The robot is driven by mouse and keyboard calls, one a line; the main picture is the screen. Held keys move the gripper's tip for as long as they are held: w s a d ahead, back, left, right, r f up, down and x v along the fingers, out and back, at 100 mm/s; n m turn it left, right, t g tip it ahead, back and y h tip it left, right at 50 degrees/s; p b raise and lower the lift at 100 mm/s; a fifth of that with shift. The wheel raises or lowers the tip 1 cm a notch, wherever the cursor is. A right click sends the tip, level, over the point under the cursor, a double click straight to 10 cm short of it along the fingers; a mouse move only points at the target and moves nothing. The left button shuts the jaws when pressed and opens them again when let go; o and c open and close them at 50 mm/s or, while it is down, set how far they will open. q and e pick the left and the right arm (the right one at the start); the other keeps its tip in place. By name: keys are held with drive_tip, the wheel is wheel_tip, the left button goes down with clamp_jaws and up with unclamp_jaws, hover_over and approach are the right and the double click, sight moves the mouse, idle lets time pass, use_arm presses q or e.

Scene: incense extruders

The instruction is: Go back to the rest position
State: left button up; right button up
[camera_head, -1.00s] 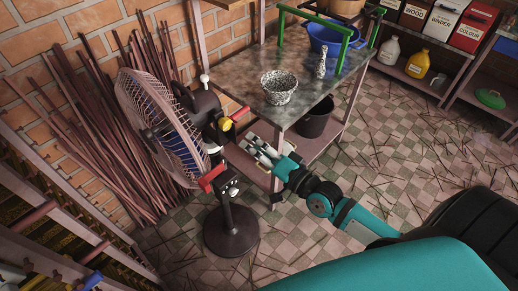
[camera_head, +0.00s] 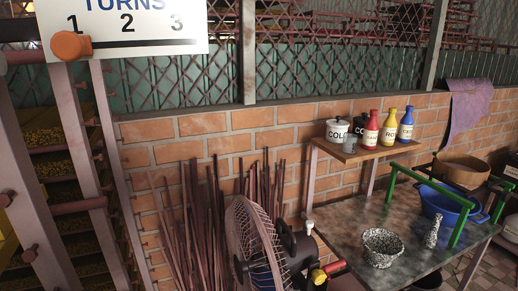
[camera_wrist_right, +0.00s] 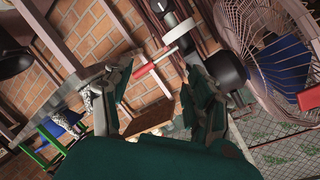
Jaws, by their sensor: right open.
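My right gripper (camera_wrist_right: 158,105) shows in the right wrist view with its two dark fingers spread apart. Nothing is held between them. Beyond the fingers are a red-handled part (camera_wrist_right: 160,62) and a fan (camera_wrist_right: 275,60) at the right. In the head view the fan (camera_head: 255,245) stands at the bottom centre, left of the metal table (camera_head: 420,262). I see neither gripper in the head view, and my left gripper shows nowhere.
The table bears a speckled bowl (camera_head: 382,247), a speckled bottle (camera_head: 432,232) and a blue pot (camera_head: 440,200). A wooden shelf (camera_head: 345,155) with bottles and jars is at the wall. Dark sticks (camera_head: 200,225) lean on the bricks. A rack (camera_head: 60,170) stands at left.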

drive_tip(key=s+d+f+n+g+h, duration=0.15)
drive_tip(key=s+f, duration=0.35)
drive_tip(key=f, duration=0.5)
drive_tip(key=s+f+n+g+h, duration=0.1)
drive_tip(key=s+f+n+g, duration=0.15)
drive_tip(key=s+f, duration=0.45)
drive_tip(key=s+d+f+n+g+h, duration=0.1)
drive_tip(key=s+f+g, duration=0.2)
drive_tip(key=f, duration=0.9)
drive_tip(key=s+a+f+n+g, duration=0.1)
drive_tip(key=s+f+n+g, duration=0.1)
drive_tip(key=s+f, duration=0.4)
drive_tip(key=s+a+f+n+g, duration=0.2)
drive_tip(key=s+f, duration=0.4)
drive_tip(key=s, duration=1.1)
drive_tip(key=n+g, duration=0.1)
drive_tip(key=g, duration=0.1)
drive_tip(key=shift+s+a+f+g, duration=0.15)
drive_tip(key=shift+s+a+g, duration=0.1)
drive_tip(key=shift+g, duration=0.15)
